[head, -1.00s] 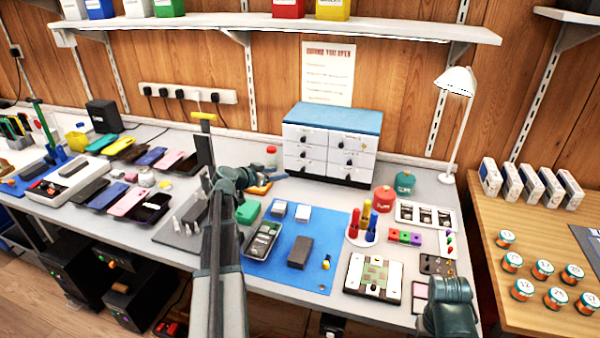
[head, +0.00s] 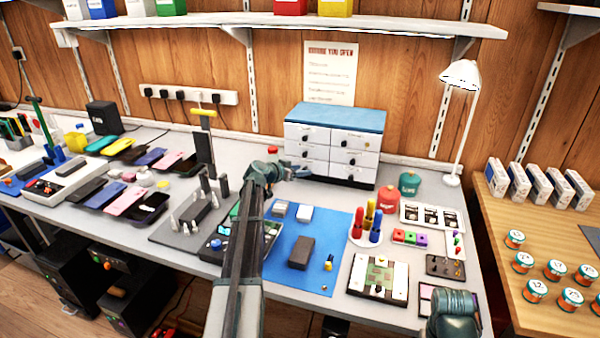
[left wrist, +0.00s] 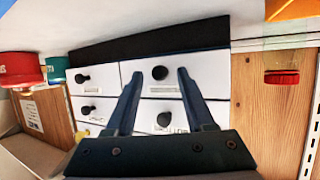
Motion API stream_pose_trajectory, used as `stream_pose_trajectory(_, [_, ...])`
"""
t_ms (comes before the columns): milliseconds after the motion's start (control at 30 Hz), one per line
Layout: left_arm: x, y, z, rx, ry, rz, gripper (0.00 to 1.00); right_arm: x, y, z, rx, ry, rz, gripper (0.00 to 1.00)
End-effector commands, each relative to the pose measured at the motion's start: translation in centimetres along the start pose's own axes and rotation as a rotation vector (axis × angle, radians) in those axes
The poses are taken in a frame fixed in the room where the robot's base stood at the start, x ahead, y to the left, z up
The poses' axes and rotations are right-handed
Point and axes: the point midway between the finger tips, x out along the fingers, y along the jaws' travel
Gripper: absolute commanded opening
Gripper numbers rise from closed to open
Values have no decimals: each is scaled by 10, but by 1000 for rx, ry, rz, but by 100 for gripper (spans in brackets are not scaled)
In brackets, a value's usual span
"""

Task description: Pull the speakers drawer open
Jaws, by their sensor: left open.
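The white drawer unit (head: 333,145) with a blue top stands at the back of the bench. Its small drawers have dark knobs and labels too small to read, so I cannot tell which is the speakers drawer. All visible drawers look shut. My left gripper (head: 296,171) is open and empty, in front of the unit's lower left drawer. The left wrist view looks upside down. In it the open left gripper (left wrist: 157,76) has its fingers on either side of a dark knob (left wrist: 160,72); I cannot tell whether they reach it. My right gripper's fingers are out of sight.
A blue mat (head: 325,225) with a dark block lies in front. A stand with a yellow top (head: 208,113) rises left of the arm.

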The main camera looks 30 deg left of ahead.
Motion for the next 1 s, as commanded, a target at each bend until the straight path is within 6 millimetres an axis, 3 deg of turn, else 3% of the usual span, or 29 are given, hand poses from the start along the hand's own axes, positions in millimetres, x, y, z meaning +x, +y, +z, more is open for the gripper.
stream_pose_trajectory(133, [0, 0, 0, 0, 0, 0, 50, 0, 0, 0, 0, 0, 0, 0])
stream_pose_trajectory(400, [0, 0, 0, 0, 0, 0, 2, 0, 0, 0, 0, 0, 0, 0])
stream_pose_trajectory(1000, [0, 0, 0, 0, 0, 0, 0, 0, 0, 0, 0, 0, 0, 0])
